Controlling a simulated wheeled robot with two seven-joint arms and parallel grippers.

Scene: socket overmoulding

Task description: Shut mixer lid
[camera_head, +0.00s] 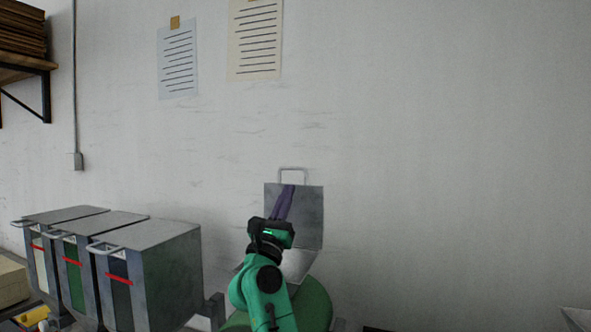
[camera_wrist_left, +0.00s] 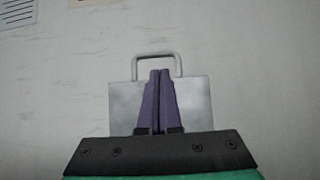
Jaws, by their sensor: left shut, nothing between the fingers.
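The mixer lid (camera_head: 311,222) is a grey metal plate with a wire handle (camera_head: 293,170) on its top edge. It stands raised, close to upright, at the back of the green mixer (camera_head: 316,302). My left gripper (camera_head: 287,188) is shut and empty, its purple fingers pointing up in front of the lid. In the left wrist view the lid (camera_wrist_left: 194,100) fills the middle, and the shut fingertips (camera_wrist_left: 160,72) reach up to the handle's opening. I cannot tell whether they touch the lid. My arm hides part of the mixer. My right gripper is not in view.
Several grey metal bins (camera_head: 168,270) with handles and red marks stand to the left of the mixer. The wall behind carries two paper sheets (camera_head: 255,40). A shelf (camera_head: 25,65) hangs at the upper left. The space to the right of the lid looks free.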

